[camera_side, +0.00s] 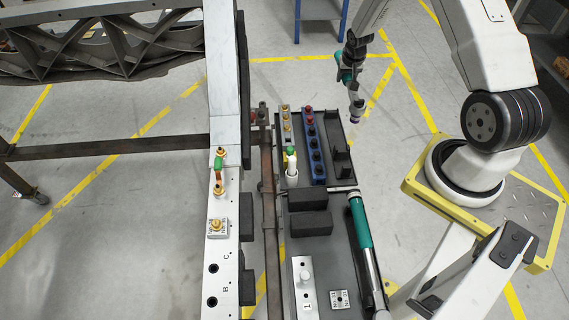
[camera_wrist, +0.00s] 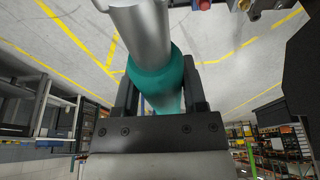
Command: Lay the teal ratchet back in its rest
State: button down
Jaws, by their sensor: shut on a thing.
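The teal ratchet (camera_side: 347,76) is held in the air by my gripper (camera_side: 349,66), above the far right part of the bench tray in the side view. It hangs steeply, with a dark lower end pointing down. In the wrist view my gripper (camera_wrist: 158,92) is shut around the teal band of the ratchet (camera_wrist: 160,75), and a thick silver part runs up out of the picture. A black stepped holder (camera_side: 341,158), perhaps the rest, stands empty below the ratchet at the tray's right side. The ratchet is clear of it.
A blue rack (camera_side: 315,150) with red and dark pieces stands left of the holder. A green-topped white bottle (camera_side: 291,165) and black blocks (camera_side: 309,211) are nearby. A second teal-handled tool (camera_side: 360,222) lies along the tray's right edge. The metal chassis beam (camera_side: 224,110) stands left.

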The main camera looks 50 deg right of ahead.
notch_tip(320, 180, down, 14)
jog(key=shift+f, duration=0.4)
dwell(0.3)
jog(key=shift+f, duration=4.2)
jog(key=shift+c, duration=0.3)
grip_release()
